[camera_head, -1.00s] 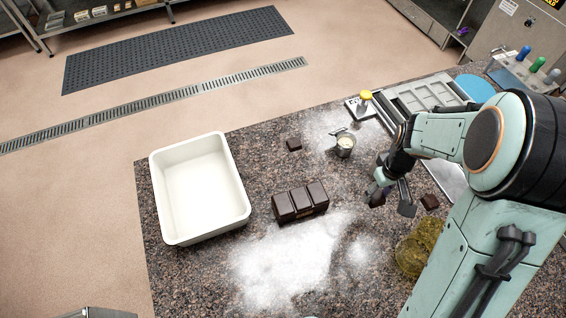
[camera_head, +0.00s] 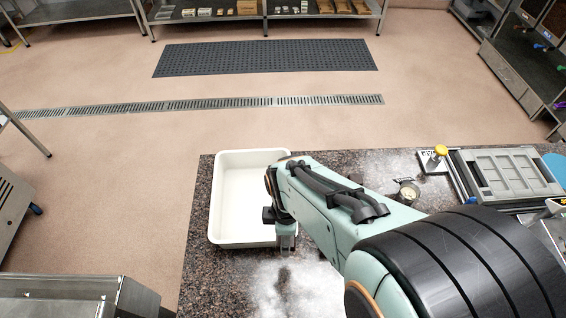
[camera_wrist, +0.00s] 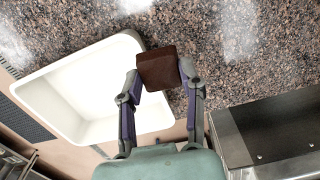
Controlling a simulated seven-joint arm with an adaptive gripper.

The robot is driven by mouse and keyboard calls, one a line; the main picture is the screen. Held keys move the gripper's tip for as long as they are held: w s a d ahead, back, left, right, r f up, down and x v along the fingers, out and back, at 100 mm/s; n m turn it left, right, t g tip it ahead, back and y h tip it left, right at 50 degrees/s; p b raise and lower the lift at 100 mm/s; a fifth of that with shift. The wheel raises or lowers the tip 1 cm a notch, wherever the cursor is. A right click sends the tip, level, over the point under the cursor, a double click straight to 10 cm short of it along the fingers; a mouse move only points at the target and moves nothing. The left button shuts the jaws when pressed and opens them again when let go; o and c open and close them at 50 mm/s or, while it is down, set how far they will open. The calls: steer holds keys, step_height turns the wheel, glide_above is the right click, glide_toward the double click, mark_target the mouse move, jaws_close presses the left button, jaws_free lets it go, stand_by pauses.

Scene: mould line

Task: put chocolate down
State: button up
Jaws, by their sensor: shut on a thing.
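A dark brown block of chocolate (camera_wrist: 158,69) sits between the two fingertips of my gripper (camera_wrist: 158,85) in the wrist view. My gripper is shut on it. In that view the chocolate overlaps the right rim of the white tray (camera_wrist: 80,90), with speckled counter behind its other side. In the head view my gripper (camera_head: 286,238) points down at the lower right corner of the tray (camera_head: 238,200), and the chocolate is not clearly visible. The tray looks empty where I see it. My arm covers its right side. I cannot tell the chocolate's height above the counter.
A small metal cup (camera_head: 408,193) and a grey mould (camera_head: 508,174) stand to the right. The counter's left edge runs beside the tray.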

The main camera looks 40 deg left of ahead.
steer(key=shift+s+a+n, duration=0.5)
steer(key=shift+s+a, duration=0.4)
steer(key=shift+s, duration=0.1)
steer(key=shift+w+a+f, duration=0.2)
steer(key=shift+a+f, duration=0.2)
steer(key=shift+a, duration=0.3)
steer(key=w+a+f, duration=0.3)
steer(key=a, duration=0.3)
glide_above(255, 215)
steer(key=f, duration=0.5)
steer(key=shift+s+d+f, duration=0.1)
steer(key=shift+s+d, duration=0.05)
steer(key=shift+d, duration=0.15)
steer(key=shift+a+f, duration=0.2)
steer(key=shift+f, duration=0.1)
steer(key=shift+w+a+f, duration=0.1)
steer(key=shift+f, duration=0.75)
steer(key=shift+w+a+f, duration=0.1)
steer(key=shift+f, duration=0.7)
steer(key=shift+f, duration=0.1)
steer(key=o, duration=0.9)
